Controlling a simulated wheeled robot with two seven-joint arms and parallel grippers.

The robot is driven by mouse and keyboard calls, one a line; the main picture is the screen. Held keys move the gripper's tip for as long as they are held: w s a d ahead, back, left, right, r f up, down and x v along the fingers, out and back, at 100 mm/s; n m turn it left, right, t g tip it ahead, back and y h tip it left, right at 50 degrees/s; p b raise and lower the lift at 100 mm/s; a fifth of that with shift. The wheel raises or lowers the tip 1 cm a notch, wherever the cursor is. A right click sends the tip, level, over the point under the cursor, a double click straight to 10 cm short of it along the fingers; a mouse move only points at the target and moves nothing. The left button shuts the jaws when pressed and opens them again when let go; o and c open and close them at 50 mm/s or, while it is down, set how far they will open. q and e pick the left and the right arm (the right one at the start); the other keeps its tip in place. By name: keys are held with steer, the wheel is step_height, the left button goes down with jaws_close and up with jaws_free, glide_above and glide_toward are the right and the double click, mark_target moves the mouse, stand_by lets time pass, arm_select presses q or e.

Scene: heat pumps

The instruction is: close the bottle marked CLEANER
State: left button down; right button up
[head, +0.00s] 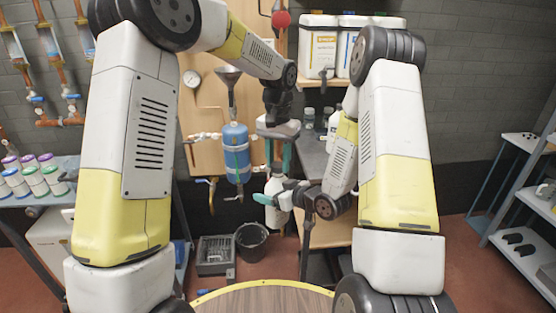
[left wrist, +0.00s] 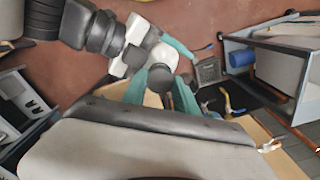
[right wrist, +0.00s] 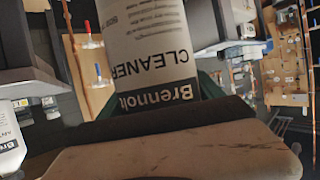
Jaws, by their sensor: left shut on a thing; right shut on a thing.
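The white CLEANER bottle (head: 277,186) is upright in mid-air in the middle of the head view. Its label reads upside down in the right wrist view (right wrist: 150,40). My right gripper (head: 273,199) is shut around the bottle's body from the side. My left gripper (head: 279,160) points down over the bottle top. In the left wrist view, its teal fingers are shut on a dark cap (left wrist: 160,78). The cap lines up over the white bottle (left wrist: 163,56); I cannot tell whether it is seated on the neck.
A blue tank (head: 236,152) with pipes and a funnel is on the wooden panel behind. White canisters (head: 318,48) stand on a shelf at the back. A black bucket (head: 251,241) and a grey crate (head: 215,255) are on the floor. A round wooden table edge (head: 262,299) is in front.

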arm_select(q)
steer(key=shift+f, duration=0.25)
steer(key=m, duration=2.3)
steer(key=shift+w+f, duration=0.1)
steer(key=m, duration=1.6)
